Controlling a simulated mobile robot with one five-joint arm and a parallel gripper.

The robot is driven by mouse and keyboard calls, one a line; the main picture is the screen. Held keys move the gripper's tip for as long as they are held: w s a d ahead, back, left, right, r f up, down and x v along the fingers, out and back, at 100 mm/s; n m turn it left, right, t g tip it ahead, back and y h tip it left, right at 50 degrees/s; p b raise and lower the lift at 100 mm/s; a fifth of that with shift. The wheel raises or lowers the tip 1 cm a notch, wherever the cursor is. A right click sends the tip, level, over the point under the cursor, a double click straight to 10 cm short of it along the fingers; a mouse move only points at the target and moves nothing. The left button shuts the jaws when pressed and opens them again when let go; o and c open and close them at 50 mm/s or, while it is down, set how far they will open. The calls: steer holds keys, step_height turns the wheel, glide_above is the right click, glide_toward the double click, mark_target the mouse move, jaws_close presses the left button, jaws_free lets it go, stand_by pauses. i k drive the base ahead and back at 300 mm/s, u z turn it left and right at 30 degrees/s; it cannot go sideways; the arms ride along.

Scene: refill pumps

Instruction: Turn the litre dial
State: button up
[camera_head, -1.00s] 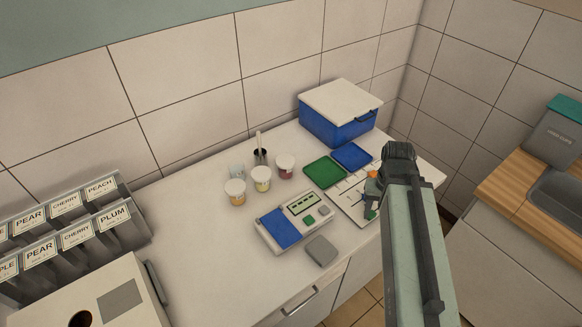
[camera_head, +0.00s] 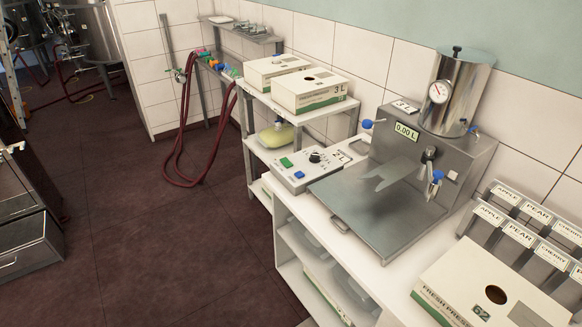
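A small black knob (camera_head: 315,157), which looks like the litre dial, stands on top of a light grey control box (camera_head: 283,176) near the middle of the view. Its setting is too small to read. A green button (camera_head: 286,162) and a blue button (camera_head: 299,174) sit to its left on the same box. To its right is a steel filling machine (camera_head: 377,205) with a display (camera_head: 407,132) reading 0.00 L. My gripper is not in view.
A shelf to the left holds two cartons, the nearer marked 3 L (camera_head: 310,90). A carton marked 62 (camera_head: 480,290) stands at the front right, before labelled fruit bins (camera_head: 520,235). Red hoses (camera_head: 180,150) hang at the back. The dark floor (camera_head: 150,240) at left is clear.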

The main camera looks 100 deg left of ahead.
mark_target(315, 158)
steer(key=z, duration=1.15)
steer(key=i, duration=1.65)
steer(key=u, duration=4.9)
steer(key=i, duration=1)
steer(key=z, duration=0.05)
